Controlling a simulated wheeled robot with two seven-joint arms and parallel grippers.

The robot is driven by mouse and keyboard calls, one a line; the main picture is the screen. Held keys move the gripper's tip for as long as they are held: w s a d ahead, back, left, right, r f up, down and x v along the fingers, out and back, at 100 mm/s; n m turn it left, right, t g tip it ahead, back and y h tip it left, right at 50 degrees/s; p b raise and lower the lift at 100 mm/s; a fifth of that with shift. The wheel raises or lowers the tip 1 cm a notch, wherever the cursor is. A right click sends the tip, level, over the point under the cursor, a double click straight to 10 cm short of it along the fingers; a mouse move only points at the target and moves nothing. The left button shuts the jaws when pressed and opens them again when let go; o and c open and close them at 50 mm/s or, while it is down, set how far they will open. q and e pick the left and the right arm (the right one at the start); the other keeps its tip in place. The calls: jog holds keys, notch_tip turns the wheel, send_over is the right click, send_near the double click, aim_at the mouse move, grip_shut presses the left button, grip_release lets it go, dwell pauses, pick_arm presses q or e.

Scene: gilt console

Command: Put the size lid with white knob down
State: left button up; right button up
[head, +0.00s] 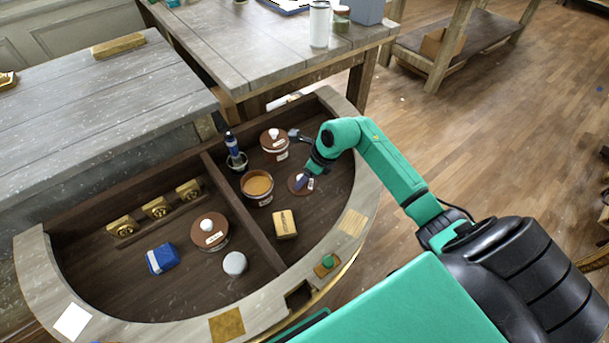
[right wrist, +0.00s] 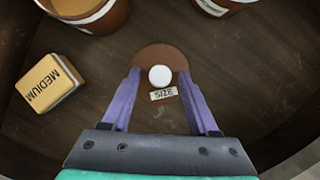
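The size lid is a flat brown disc with a white knob and a small "SIZE" label. In the head view the lid (head: 292,182) lies on the dark floor of the right compartment, partly hidden by my right gripper (head: 304,182). In the right wrist view the lid (right wrist: 160,55) is just beyond my right gripper's purple fingers (right wrist: 159,75). The tips lie near the disc's edges; contact cannot be told. My left gripper is out of view.
An open pot (head: 257,188) and a yellow block (head: 285,224) marked "MEDIUM" are nearby. A lidded pot (head: 274,144) stands behind. A divider (head: 236,205) separates the left compartment, which holds another lidded pot (head: 209,232), a blue block (head: 162,259) and a white knob-like object (head: 235,264).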

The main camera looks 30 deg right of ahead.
jog(key=shift+r, duration=0.2)
jog(key=v, duration=1.2)
jog(key=shift+b, duration=0.45)
